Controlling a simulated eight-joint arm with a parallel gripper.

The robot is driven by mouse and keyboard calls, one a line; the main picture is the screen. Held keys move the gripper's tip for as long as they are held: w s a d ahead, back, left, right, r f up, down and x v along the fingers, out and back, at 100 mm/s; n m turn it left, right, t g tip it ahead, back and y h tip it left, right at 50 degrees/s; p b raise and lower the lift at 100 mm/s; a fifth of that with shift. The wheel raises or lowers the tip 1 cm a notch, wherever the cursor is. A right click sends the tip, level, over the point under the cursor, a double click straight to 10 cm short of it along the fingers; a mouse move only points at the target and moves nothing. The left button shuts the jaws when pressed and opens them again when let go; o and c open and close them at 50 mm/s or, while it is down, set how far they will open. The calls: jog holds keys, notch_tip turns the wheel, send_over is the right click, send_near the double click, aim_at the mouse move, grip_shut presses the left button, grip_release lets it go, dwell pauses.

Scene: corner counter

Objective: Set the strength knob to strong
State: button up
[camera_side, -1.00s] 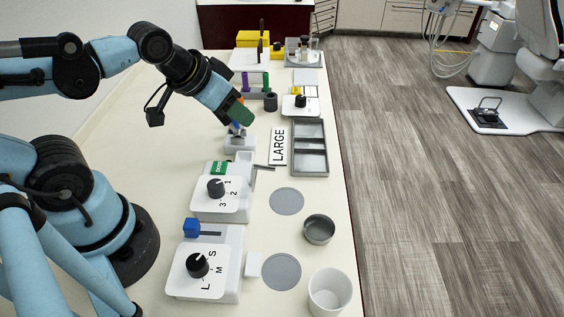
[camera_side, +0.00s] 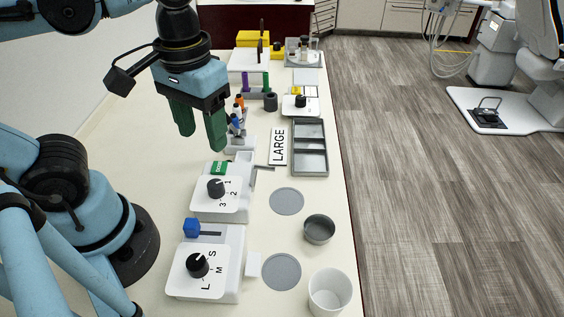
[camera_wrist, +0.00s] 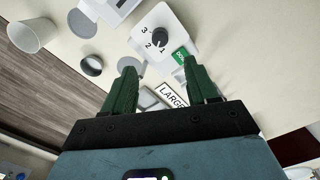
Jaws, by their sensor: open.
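A black knob (camera_side: 216,188) sits on a white dial plate marked 1, 2 and 3, on a white machine with a green block at its back. In the wrist view this knob (camera_wrist: 160,38) lies ahead, just beyond and between the fingertips. A second black knob (camera_side: 197,265), on a nearer plate marked S, M and L, has a blue block behind it. No label reads "strong", and I cannot tell exactly where either pointer points. My gripper (camera_side: 200,140), with green fingers, is open and empty, pointing down above the counter. It touches neither knob.
Behind the machines stand a holder with coloured pens (camera_side: 238,122), a LARGE sign (camera_side: 279,146) and a grey tray (camera_side: 311,160). To the right are grey discs (camera_side: 286,201), a metal bowl (camera_side: 319,229) and a white cup (camera_side: 330,291). The counter's right edge drops to the floor.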

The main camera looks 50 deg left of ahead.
aim_at(215, 184)
jog(key=shift+f, duration=5.85)
jog(key=c, duration=1.1)
